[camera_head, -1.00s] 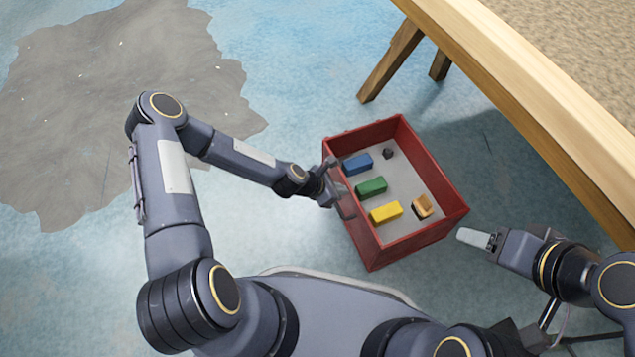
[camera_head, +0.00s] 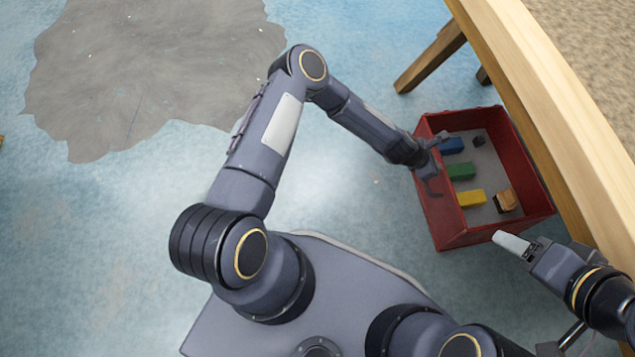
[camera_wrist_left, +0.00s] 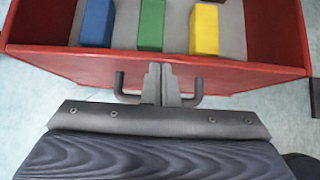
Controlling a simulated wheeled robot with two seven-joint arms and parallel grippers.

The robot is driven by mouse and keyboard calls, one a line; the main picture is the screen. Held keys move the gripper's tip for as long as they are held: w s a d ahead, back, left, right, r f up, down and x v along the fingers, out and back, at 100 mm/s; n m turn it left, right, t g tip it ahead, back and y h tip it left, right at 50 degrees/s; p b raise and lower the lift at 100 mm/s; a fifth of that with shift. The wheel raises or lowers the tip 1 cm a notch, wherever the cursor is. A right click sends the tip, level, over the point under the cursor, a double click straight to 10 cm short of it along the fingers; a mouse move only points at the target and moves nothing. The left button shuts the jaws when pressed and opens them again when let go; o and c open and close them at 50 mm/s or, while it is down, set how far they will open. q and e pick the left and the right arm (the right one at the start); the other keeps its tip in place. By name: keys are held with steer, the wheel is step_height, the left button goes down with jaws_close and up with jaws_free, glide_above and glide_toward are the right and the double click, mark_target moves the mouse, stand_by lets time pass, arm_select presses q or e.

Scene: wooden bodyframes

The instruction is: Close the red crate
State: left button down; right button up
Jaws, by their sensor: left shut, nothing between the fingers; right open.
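The red crate (camera_head: 462,234) is an open-topped box with a grey floor on the blue floor, beside the wooden table. Inside lie a blue block (camera_head: 452,146), a green block (camera_head: 460,171), a yellow block (camera_head: 471,198), an orange-brown item (camera_head: 507,201) and a small dark item (camera_head: 479,141). My left gripper (camera_head: 432,163) is shut and empty at the crate's left wall. In the left wrist view, its fingertips (camera_wrist_left: 162,70) are against or very near that red wall, between the ends of a dark handle (camera_wrist_left: 197,97). My right gripper (camera_head: 512,243) is open near the crate's lower right wall.
A wooden table edge (camera_head: 545,100) runs diagonally along the right, close to the crate's right corner. A table leg (camera_head: 430,58) stands behind the crate. A grey patch (camera_head: 150,70) marks the open floor at the left.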

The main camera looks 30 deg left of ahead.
arm_select(q)
steer(key=w+d, duration=0.1)
steer(key=d, duration=0.1)
steer(key=w+d, duration=0.2)
steer(key=shift+d, duration=0.1)
arm_select(e)
steer(key=shift+w+d+r, duration=0.15)
steer(key=shift+w+d, duration=0.05)
steer(key=shift+d, duration=0.05)
arm_select(q)
steer(key=shift+w+d+r, duration=0.1)
steer(key=shift+r, duration=0.05)
